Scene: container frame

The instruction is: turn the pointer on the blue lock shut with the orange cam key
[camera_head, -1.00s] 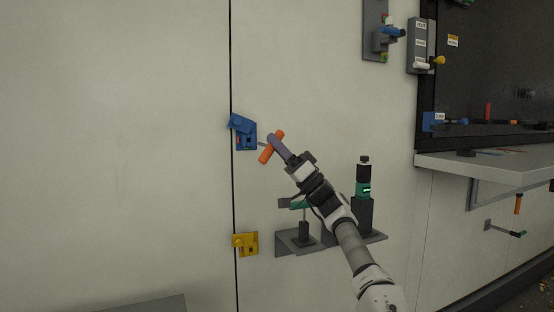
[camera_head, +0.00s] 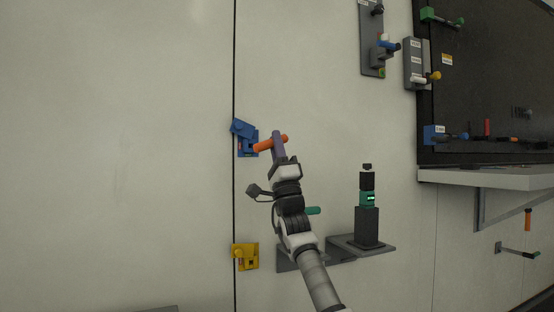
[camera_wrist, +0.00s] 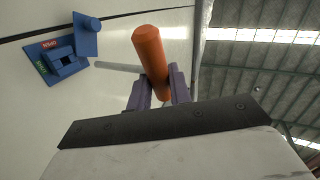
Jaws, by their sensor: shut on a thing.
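The blue lock (camera_head: 247,149) is on the pale wall beside a dark vertical seam. In the wrist view the blue lock (camera_wrist: 45,64) shows at the upper left, with a square socket, a raised blue piece, and small red and green labels. I cannot make out the pointer clearly. My gripper (camera_head: 277,143) is shut on the orange cam key (camera_head: 262,146), just right of the lock. In the wrist view the key's orange handle (camera_wrist: 149,55) sits between the purple fingers, and its grey shaft (camera_wrist: 117,67) points toward the lock. The shaft's tip appears outside the socket.
A yellow lock (camera_head: 245,257) is lower on the same seam. A grey shelf (camera_head: 372,248) holding a dark and green device (camera_head: 368,210) stands right of my arm. Grey panels with coloured handles are at the upper right. The wall left of the seam is clear.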

